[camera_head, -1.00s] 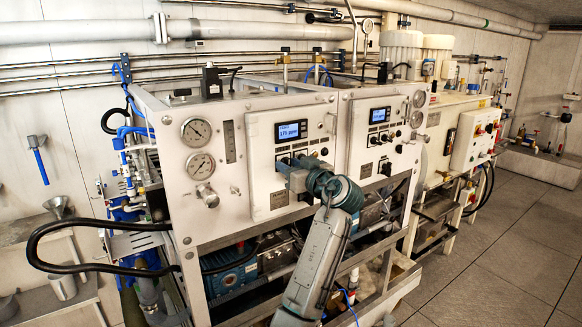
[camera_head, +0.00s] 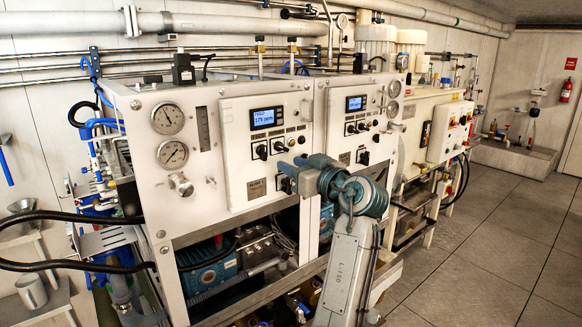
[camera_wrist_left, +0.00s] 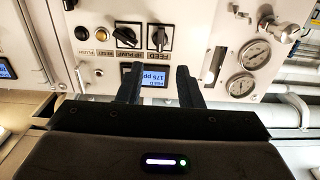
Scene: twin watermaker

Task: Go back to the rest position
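My left gripper (camera_head: 284,178) is in front of the left watermaker panel (camera_head: 236,137), just below its black knobs (camera_head: 261,152). Part of it is hidden behind my own wrist. In the left wrist view, which shows the panel upside down, its two fingers (camera_wrist_left: 160,74) stand apart with nothing between them. Beyond the fingertips are the feed knob (camera_wrist_left: 159,37) and the HP pump knob (camera_wrist_left: 126,37), both clear of the fingers. The lit display (camera_wrist_left: 146,77) shows between the fingers. My right gripper is in neither view.
Two pressure gauges (camera_head: 168,120) and a steel valve knob (camera_head: 181,184) sit left of the panel. A second panel (camera_head: 362,125) is to the right. Black hoses (camera_head: 70,216) bow out at the left. The floor (camera_head: 480,250) at the right is clear.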

